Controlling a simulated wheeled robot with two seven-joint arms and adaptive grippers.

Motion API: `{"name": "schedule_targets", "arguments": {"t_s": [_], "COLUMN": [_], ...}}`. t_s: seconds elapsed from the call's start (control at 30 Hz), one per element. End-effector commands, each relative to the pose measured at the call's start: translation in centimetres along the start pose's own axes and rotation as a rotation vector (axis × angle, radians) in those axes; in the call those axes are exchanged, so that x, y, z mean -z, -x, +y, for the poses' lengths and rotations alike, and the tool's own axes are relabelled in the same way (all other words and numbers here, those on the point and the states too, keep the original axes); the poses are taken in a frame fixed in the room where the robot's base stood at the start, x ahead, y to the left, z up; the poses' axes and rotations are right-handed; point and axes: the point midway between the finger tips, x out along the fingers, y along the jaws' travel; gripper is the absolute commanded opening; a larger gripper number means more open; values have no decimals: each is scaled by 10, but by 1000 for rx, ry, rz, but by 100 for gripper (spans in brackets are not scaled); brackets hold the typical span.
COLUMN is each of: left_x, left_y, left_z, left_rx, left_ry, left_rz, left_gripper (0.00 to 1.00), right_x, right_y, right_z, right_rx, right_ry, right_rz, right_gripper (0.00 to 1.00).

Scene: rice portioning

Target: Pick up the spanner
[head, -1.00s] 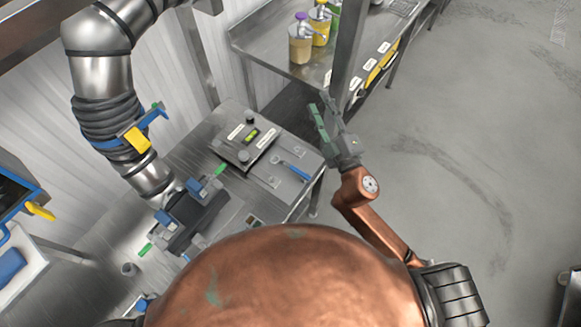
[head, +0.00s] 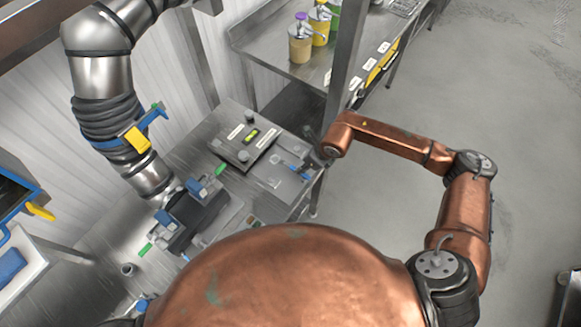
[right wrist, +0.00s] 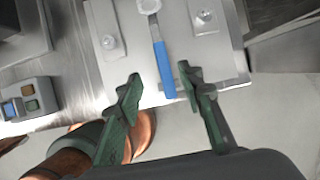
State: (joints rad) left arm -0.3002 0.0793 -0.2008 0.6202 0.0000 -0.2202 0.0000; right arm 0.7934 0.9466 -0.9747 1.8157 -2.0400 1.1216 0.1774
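The spanner (head: 291,164) has a blue handle and a metal head. I cannot tell how high the fingers are above the panel. My left gripper is not in view.
A box with knobs (head: 243,150) stands behind the spanner. A button box (right wrist: 28,98) is at the left in the right wrist view. Open floor (head: 480,110) lies to the right.

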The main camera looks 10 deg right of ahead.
Motion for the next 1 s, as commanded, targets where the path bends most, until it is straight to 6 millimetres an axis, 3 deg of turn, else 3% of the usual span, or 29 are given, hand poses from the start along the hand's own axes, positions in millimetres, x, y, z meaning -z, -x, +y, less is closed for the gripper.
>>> {"name": "schedule_targets", "arguments": {"t_s": [0.6, 0.87, 1.0], "left_x": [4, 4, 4], "left_y": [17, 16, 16], "left_z": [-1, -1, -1], "left_rx": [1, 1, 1], "left_ry": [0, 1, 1], "left_rz": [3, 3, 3], "left_gripper": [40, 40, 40], "right_x": [-4, -4, -4], "right_y": [-71, -74, -73], "right_z": [-4, -4, -4], "right_rx": [-2, -2, -2], "right_ry": [0, 0, 0], "right_rz": [1, 1, 1], "right_gripper": [35, 35, 25]}}
